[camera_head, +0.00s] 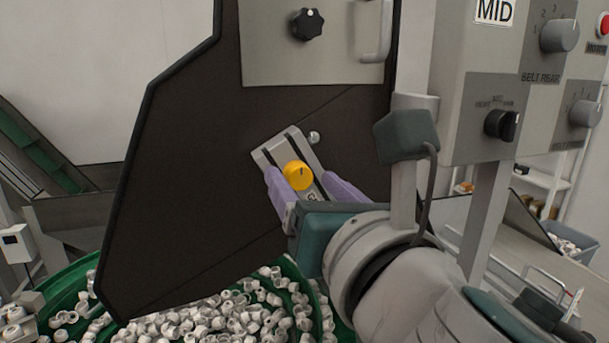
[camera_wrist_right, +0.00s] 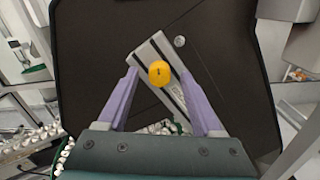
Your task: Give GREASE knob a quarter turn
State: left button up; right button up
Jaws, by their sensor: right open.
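A round yellow knob (camera_head: 298,176) with a small dark mark sits on a tilted light-grey plate (camera_head: 268,152) fixed to a dark panel. The knob also shows in the right wrist view (camera_wrist_right: 160,73), on the same slanted plate (camera_wrist_right: 146,53). My right gripper (camera_head: 308,182) is open, with its purple fingers on either side of the knob. In the right wrist view its fingertips (camera_wrist_right: 163,74) are spread wide, with a gap between each and the knob. No lettering that names the knob can be read. My left gripper is not in view.
A green bowl (camera_head: 72,284) full of white caps lies below the dark panel (camera_head: 190,160). A black knob (camera_head: 307,24) and a handle (camera_head: 376,32) sit above. A grey control box (camera_head: 462,85) with several knobs stands at the right, close to my arm.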

jog(key=shift+w+a, duration=0.1)
jog(key=shift+w, duration=0.1)
grip_shut()
dwell(0.5)
